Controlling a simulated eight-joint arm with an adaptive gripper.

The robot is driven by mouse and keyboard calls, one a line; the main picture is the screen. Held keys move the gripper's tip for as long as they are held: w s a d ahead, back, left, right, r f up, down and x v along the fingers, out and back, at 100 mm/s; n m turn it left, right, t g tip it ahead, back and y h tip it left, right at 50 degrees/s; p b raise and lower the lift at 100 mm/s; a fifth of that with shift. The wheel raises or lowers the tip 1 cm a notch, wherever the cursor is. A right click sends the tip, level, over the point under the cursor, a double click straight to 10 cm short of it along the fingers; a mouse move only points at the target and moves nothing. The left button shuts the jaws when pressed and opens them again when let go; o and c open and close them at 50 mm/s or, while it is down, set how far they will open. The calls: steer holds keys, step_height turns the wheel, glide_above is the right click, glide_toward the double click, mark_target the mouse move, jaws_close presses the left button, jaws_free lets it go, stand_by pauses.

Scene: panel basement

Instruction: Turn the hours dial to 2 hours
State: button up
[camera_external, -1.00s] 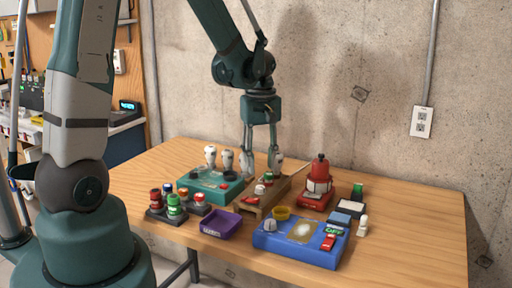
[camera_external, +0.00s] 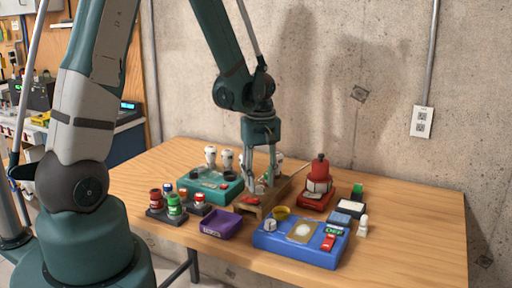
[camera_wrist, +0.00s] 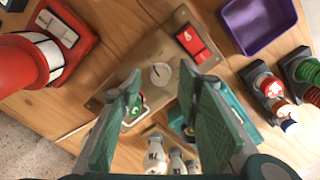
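A small round white dial (camera_wrist: 160,73) with a dark mark sits on a brown wooden panel (camera_wrist: 140,62). No hours marking is readable on it. In the external view the wooden panel (camera_external: 241,207) stands mid-table, and the dial is largely hidden by my fingers. My gripper (camera_external: 262,189) points down over this panel. In the wrist view my gripper (camera_wrist: 159,84) is open, with its fingers apart and nothing visibly held. The dial appears between and just beyond the fingertips; I cannot tell whether they touch it.
A red switch (camera_wrist: 192,40) shares the panel. A teal box (camera_external: 208,184) with white-topped posts is left, a red device (camera_external: 318,185) right. A purple tray (camera_external: 221,225) and blue panel (camera_external: 280,243) lie in front.

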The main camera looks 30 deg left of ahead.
steer(key=shift+f, duration=0.7)
steer(key=shift+c, duration=0.7)
steer(key=c, duration=0.8)
